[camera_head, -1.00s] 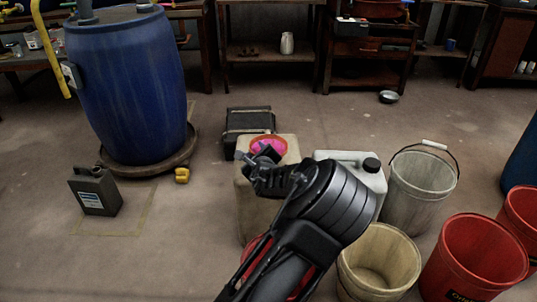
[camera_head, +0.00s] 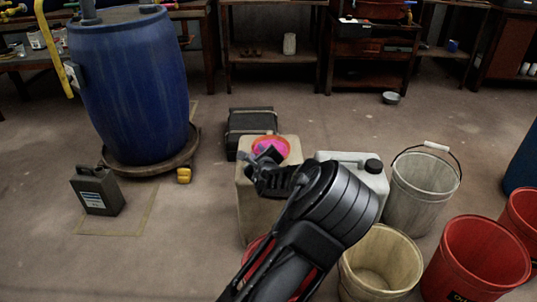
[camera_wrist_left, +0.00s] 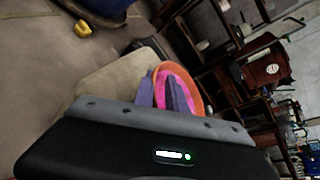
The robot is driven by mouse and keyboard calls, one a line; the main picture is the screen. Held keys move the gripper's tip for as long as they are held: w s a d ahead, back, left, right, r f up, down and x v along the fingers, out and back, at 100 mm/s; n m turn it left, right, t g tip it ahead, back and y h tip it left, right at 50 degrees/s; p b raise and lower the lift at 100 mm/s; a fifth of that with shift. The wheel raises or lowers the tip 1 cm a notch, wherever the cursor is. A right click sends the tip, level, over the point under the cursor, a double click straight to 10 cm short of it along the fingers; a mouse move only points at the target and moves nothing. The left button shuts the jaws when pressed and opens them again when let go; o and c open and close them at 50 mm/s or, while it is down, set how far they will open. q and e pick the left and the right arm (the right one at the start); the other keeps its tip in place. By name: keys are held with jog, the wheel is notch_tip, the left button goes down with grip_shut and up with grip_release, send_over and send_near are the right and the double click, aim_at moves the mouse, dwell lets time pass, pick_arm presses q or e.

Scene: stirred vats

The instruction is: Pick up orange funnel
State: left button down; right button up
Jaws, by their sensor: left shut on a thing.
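The orange funnel (camera_head: 283,141) sits at the top of a beige canister (camera_head: 252,212), with pink showing inside its orange rim. My left gripper (camera_head: 265,155) is at the funnel, its jaws over the pink inside and shut on it. The left wrist view also shows the orange funnel (camera_wrist_left: 197,91) with the two grey fingers (camera_wrist_left: 166,90) against its pink inside. The gripper hides part of the funnel, and its lower end is not visible. I cannot tell whether it is raised off the canister. My right gripper does not show.
A white jerrycan (camera_head: 352,165), a grey bucket (camera_head: 421,190), a cream bucket (camera_head: 381,262) and a red bucket (camera_head: 474,258) stand close on the right. A dark case (camera_head: 250,122) lies behind.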

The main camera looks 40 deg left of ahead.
pick_arm(q)
notch_tip(320, 180, up, 10)
jog(key=p, duration=0.5)
dwell(0.6)
